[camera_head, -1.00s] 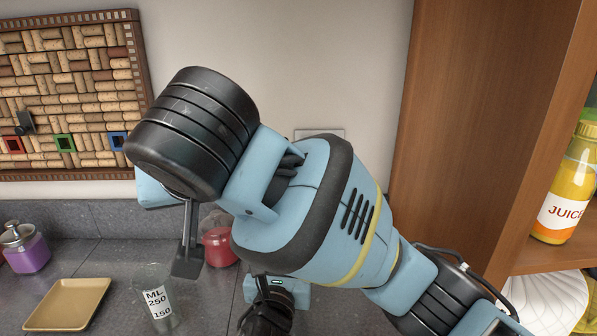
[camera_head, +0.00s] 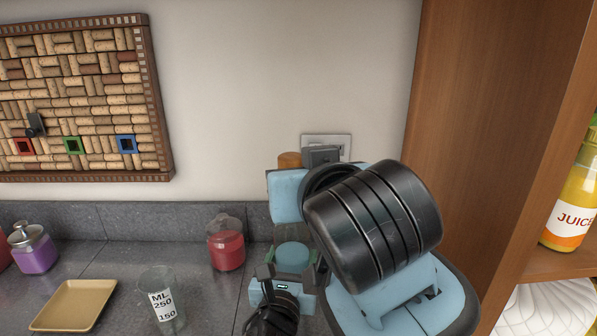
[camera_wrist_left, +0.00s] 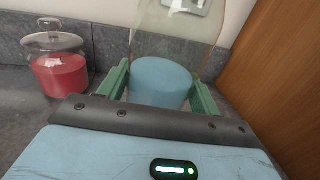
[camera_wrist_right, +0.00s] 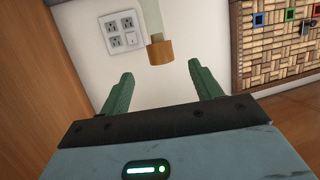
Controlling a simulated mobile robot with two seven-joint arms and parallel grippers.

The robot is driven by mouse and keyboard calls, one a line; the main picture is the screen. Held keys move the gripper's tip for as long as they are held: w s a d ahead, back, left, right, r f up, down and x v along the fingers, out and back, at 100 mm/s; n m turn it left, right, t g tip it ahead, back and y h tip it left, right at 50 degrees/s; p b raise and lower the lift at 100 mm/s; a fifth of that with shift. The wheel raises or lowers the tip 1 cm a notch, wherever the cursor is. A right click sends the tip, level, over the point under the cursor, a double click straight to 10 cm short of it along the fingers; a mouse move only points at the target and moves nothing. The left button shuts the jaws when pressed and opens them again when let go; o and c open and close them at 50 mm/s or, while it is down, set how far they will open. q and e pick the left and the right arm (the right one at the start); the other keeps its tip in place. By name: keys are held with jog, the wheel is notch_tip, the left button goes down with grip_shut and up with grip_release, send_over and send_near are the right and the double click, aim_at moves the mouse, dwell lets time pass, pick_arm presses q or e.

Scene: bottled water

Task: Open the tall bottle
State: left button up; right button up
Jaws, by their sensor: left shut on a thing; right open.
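The tall bottle is clear glass with blue liquid (camera_head: 293,257) low inside and a brown cork (camera_head: 289,160) at its top. My left gripper (camera_wrist_left: 160,85) is shut around the bottle's lower part (camera_wrist_left: 163,80), which stands upright on the counter. My right gripper (camera_wrist_right: 162,80) is open and empty. In the head view my right arm hides the bottle's middle and the right fingers.
A red lidded jar (camera_head: 227,250) stands left of the bottle. A measuring glass (camera_head: 162,300), a tan tray (camera_head: 75,304) and a purple jar (camera_head: 35,250) are farther left. A wooden cabinet (camera_head: 470,130) bounds the right side. A wall outlet (camera_head: 340,142) is behind.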

aim_at(290, 155)
pick_arm(q)
jog(key=shift+f, duration=0.1)
pick_arm(e)
jog(key=x, duration=1.1)
jog(key=shift+w+a+f, duration=0.1)
jog(key=shift+w, duration=0.15)
jog(key=c, duration=1.2)
jog(key=shift+o, duration=0.2)
jog(key=shift+r, duration=0.45)
jog(key=shift+r, duration=0.65)
jog(key=shift+r, duration=2)
pick_arm(q)
jog(key=o, duration=1.5)
jog(key=shift+c, duration=0.2)
